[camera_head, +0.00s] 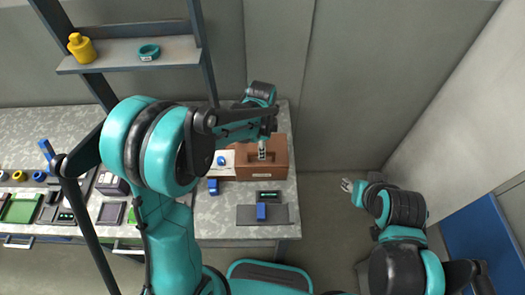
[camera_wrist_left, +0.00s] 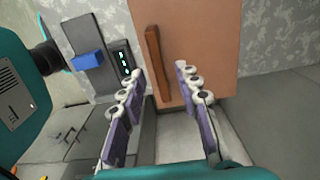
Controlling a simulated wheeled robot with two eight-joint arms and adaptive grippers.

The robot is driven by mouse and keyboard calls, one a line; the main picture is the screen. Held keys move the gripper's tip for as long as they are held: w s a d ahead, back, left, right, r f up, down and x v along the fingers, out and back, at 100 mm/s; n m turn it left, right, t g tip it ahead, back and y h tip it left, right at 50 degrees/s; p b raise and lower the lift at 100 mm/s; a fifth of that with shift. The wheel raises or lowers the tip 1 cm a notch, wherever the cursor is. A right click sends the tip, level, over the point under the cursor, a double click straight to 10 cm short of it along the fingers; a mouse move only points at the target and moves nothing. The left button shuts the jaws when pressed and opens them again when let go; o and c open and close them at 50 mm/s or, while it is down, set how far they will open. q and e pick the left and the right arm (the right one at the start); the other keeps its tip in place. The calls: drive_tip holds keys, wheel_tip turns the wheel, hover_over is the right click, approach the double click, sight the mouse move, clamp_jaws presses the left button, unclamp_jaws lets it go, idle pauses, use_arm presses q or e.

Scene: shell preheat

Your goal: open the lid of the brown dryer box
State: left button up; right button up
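The brown dryer box (camera_head: 277,172) stands on the speckled bench in the head view, and its lid looks shut. Its brown face (camera_wrist_left: 205,35) fills the upper middle of the left wrist view, with a raised bar handle (camera_wrist_left: 155,55) on it. My left gripper (camera_head: 262,150) is over the box; its arm hides part of the box in the head view. In the left wrist view the left gripper (camera_wrist_left: 159,72) has its fingers apart, with the handle's lower end between them. I cannot tell if they touch it. My right gripper (camera_head: 346,185) is away from the bench, at the right.
A dark grey pad (camera_head: 246,214) with a blue block (camera_head: 261,212) and a small display unit (camera_head: 268,197) lie in front of the box. A shelf (camera_head: 120,56) holds a yellow bottle (camera_head: 82,47) and a teal ring (camera_head: 149,51).

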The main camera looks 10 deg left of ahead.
use_arm(q)
drive_tip(key=shift+f, duration=0.6)
drive_tip(key=shift+c, duration=0.3)
clamp_jaws()
drive_tip(key=shift+r, duration=0.2)
